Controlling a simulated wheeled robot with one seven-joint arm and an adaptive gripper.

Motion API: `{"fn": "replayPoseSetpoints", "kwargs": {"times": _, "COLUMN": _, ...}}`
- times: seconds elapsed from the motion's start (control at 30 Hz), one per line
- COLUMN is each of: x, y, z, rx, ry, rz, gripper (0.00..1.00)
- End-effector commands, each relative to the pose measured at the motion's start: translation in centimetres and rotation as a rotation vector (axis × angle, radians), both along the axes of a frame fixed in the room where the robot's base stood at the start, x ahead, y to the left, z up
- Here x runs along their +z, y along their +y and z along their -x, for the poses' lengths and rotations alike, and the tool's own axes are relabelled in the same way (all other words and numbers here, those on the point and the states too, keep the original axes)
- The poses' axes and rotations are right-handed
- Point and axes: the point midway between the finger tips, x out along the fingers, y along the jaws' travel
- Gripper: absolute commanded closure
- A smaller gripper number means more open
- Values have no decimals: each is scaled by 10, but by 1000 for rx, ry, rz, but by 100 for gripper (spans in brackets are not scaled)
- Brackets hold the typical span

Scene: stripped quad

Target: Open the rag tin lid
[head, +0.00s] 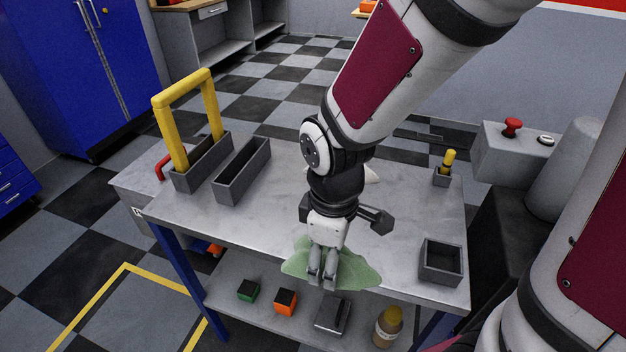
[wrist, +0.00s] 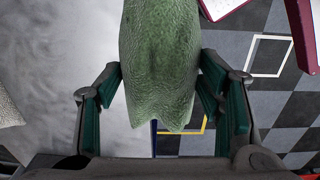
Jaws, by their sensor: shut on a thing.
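My gripper (head: 322,280) points down over the front edge of the grey workbench (head: 225,225). It is shut on a crumpled green rag (head: 358,271), which spreads out on both sides of the fingers. In the wrist view the rag (wrist: 160,60) fills the space between the two fingers (wrist: 160,100), above the bench edge. I cannot make out a rag tin or its lid in either view. A grey tapered cylinder (head: 566,150) stands at the right, but I cannot tell what it is.
Two long grey bins (head: 242,172) and a yellow handle frame (head: 207,100) are at the bench's left. An empty square bin (head: 441,262) and a small yellow-handled holder (head: 442,178) are at its right. Blocks and a bottle (head: 388,327) sit on the lower shelf.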

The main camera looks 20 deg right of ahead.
Motion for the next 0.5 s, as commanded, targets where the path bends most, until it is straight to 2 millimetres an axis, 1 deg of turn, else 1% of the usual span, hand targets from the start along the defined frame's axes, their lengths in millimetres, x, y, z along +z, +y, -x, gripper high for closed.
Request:
{"fn": "replayPoseSetpoints", "kwargs": {"times": 0.07, "x": -2, "y": 0, "z": -6, "rx": 8, "ry": -1, "rz": 0, "gripper": 65}}
{"fn": "replayPoseSetpoints", "kwargs": {"times": 0.17, "x": -4, "y": -1, "z": -25, "rx": 7, "ry": 0, "rz": 0, "gripper": 65}}
{"fn": "replayPoseSetpoints", "kwargs": {"times": 0.5, "x": -12, "y": -4, "z": -108, "rx": 5, "ry": 0, "rz": 0, "gripper": 65}}
